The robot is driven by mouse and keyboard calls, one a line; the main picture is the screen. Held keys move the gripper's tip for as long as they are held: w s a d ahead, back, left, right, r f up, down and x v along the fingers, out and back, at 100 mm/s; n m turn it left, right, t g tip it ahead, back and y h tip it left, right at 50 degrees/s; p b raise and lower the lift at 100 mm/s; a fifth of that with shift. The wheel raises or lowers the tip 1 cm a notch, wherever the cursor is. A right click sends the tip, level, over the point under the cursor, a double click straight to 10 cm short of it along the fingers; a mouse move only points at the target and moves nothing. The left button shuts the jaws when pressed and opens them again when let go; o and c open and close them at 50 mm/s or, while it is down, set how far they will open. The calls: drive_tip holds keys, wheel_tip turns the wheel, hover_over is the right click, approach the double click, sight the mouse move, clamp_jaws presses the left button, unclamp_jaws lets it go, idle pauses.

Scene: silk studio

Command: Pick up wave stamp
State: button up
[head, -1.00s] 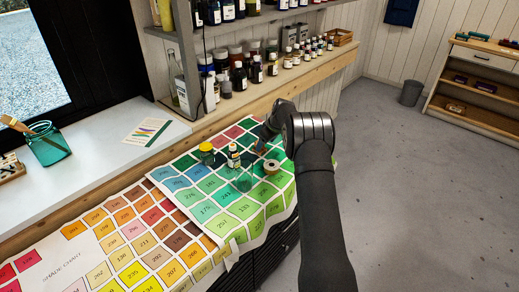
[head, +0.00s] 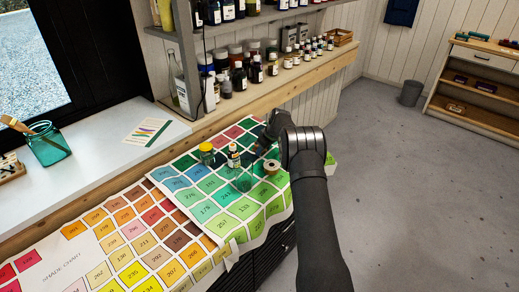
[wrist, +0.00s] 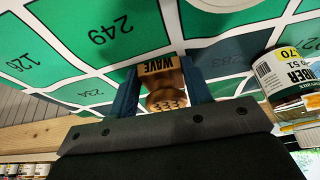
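The wave stamp, a small wooden stamp (wrist: 165,84) with a rounded handle and a block marked WAVE, shows in the wrist view between the dark blue fingers of my gripper (wrist: 161,76). The fingers lie against both sides of the block with no clear gap. The stamp appears to be at the chart surface; whether it is lifted cannot be seen.
The jar labelled AMBER (wrist: 287,85) is near the right finger. The shade chart (head: 115,240) is mostly clear at left.

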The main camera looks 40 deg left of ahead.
drive_tip(key=shift+c, duration=1.3)
